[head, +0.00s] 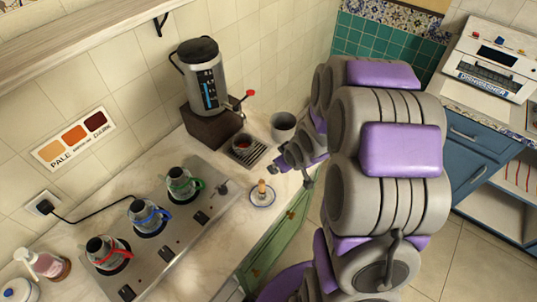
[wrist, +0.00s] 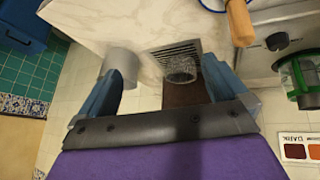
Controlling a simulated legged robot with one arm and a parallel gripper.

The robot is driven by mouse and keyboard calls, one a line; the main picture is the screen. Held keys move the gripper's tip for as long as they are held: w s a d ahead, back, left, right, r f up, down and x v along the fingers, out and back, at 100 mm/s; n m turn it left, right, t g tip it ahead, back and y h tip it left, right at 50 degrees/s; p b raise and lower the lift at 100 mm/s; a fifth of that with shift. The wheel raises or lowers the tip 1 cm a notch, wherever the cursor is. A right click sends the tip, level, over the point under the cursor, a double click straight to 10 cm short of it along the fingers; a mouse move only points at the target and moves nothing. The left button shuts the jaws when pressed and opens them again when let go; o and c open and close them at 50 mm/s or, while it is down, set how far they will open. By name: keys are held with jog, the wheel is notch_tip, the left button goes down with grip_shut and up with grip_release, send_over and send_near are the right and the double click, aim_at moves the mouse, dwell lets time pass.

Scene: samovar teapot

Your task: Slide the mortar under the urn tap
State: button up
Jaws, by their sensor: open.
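The urn (head: 203,75), grey with a black lid and a red-knobbed tap (head: 249,94), stands on a brown block (head: 212,128). The mortar (head: 283,126), a plain pale grey cup, stands upright on the counter right of the slatted drip tray (head: 262,154). A small glass (head: 242,144) with reddish contents sits on the tray below the tap. My gripper (head: 290,174) is open and empty in front of the tray and mortar. In the wrist view the mortar (wrist: 122,60) is partly hidden behind the left finger, and the glass (wrist: 182,70) shows between the fingers.
A wooden-handled object stands on a small blue-rimmed saucer (head: 262,199) near the counter edge, left of my gripper. Three pots with green, blue and red handles (head: 180,183) stand on the steel stove (head: 160,235). The tiled wall is behind the urn.

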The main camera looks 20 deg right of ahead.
jog(key=w+a+f+t+y+p, duration=0.2)
jog(key=w+a+f+t+y, duration=0.1)
jog(key=w+f+t+y, duration=0.1)
jog(key=shift+w+a+t+p, duration=0.15)
jog(key=shift+w+t+p, duration=0.25)
jog(key=shift+w+t, duration=0.6)
jog(key=shift+s, duration=0.15)
jog(key=b, duration=1.1)
send_near(239, 138)
jog(key=x, duration=0.6)
jog(key=shift+a+f, duration=0.1)
jog(key=shift+a, duration=0.05)
